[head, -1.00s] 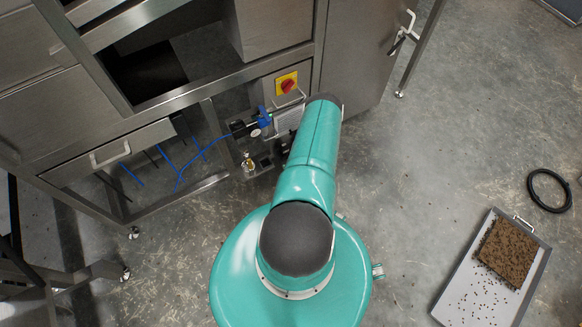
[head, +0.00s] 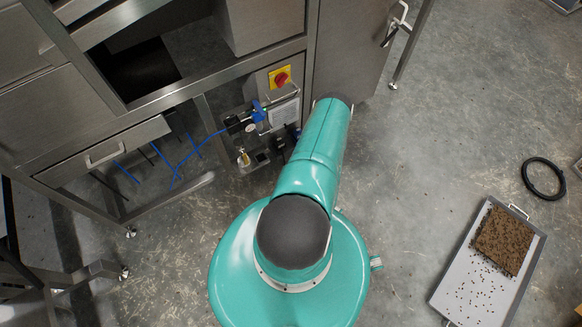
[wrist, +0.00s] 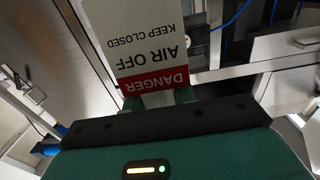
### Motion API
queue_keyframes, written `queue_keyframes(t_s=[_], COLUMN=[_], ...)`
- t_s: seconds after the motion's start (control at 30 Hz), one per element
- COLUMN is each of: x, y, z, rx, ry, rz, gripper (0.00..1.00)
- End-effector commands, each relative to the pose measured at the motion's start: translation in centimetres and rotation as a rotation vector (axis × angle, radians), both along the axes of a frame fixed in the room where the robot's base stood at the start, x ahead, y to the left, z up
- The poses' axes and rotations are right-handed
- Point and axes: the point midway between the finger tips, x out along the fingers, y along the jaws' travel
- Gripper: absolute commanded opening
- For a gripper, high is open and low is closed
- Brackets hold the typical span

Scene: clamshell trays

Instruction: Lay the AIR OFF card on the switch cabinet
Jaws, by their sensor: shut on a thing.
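The AIR OFF card (wrist: 140,48) is white with a red DANGER band and reads upside down in the wrist view. My gripper (wrist: 160,98) is shut on the card's edge at the red band, and the card sticks out beyond the fingers. In the head view my gripper and the card are hidden behind my teal arm. A red rotary switch on a yellow plate (head: 281,78) sits on the steel front (head: 262,88), which I take for the switch cabinet. My arm's visible end is right of the switch and a little below it in the picture.
A blue valve with a gauge (head: 256,116) and blue hoses hang below the switch, left of my arm. A steel door with a handle (head: 355,45) is to the right. A drawer (head: 105,150) is at left. A tray (head: 465,285) and black hose ring (head: 543,178) lie on the floor.

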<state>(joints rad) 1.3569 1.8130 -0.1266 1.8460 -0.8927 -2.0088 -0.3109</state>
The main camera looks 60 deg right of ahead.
Motion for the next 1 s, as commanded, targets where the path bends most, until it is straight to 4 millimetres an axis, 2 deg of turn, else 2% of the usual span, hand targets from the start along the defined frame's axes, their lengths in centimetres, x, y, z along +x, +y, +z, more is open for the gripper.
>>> queue_keyframes(t_s=[1.0], x=[-3.2], y=[1.9], z=[0.0], rx=[-0.001], ry=[0.001], rz=[-0.001], gripper=[0.04])
